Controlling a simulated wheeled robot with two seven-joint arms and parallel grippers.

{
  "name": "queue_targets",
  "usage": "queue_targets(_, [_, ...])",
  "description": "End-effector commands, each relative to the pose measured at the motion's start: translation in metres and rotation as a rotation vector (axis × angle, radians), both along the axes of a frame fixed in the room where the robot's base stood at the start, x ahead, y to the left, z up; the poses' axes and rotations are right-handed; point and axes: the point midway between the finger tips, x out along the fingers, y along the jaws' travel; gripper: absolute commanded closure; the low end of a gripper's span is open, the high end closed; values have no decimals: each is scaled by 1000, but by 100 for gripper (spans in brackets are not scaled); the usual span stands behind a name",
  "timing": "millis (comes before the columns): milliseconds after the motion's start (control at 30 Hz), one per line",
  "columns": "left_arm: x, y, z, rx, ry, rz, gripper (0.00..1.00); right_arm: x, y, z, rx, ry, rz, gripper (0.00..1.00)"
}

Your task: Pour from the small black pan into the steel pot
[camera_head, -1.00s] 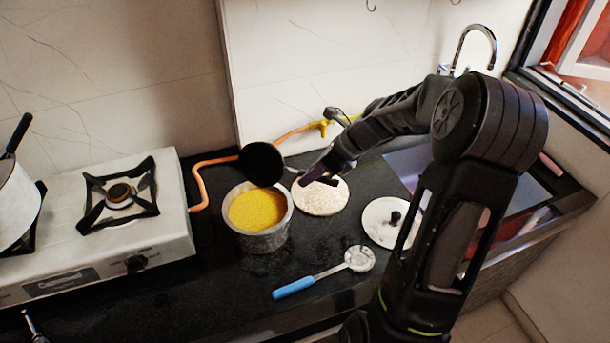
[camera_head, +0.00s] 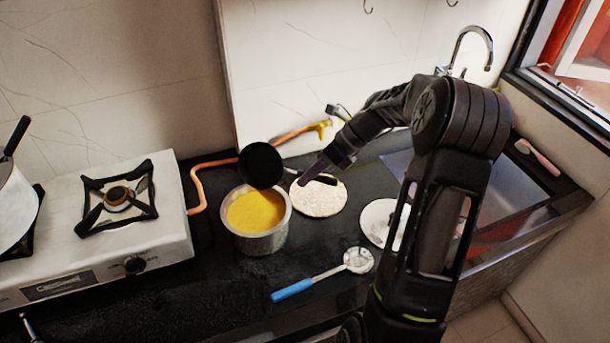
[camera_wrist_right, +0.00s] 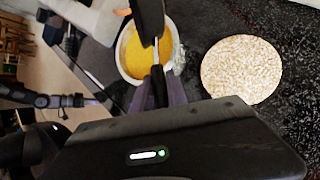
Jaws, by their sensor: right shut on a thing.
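The small black pan (camera_head: 261,165) is tipped steeply at the back right rim of the steel pot (camera_head: 262,243). The pot stands upright on the dark counter with yellow contents inside. My right gripper (camera_head: 312,174) is shut on the pan's handle, to the right of the pan. In the right wrist view the pan (camera_wrist_right: 149,18) overlaps the pot's opening, and my gripper's fingers (camera_wrist_right: 160,92) close on the handle. I cannot tell whether anything is left in the pan. What seems to be my left gripper (camera_wrist_right: 80,101) shows small and dark at the left there.
A white gas stove (camera_head: 105,262) with an orange hose (camera_head: 199,185) stands left of the pot. A pale round board (camera_head: 320,200) lies right of it. A blue-handled ladle (camera_head: 293,290) lies in front. My right arm partly covers a white lid (camera_head: 375,218). The sink is at right.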

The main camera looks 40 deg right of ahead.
Motion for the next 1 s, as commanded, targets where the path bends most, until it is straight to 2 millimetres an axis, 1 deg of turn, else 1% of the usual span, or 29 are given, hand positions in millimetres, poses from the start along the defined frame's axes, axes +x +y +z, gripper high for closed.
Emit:
queue_targets(167, [0, 0, 0, 0, 0, 0, 64, 2, -1, 0, 18, 10, -1, 100])
queue_targets(567, [0, 0, 0, 0, 0, 0, 64, 7, -8, -5, 174, 120, 0, 100])
queue_targets(1000, [0, 0, -1, 0, 0, 0, 64, 8, -6, -5, 179, 124, 8, 100])
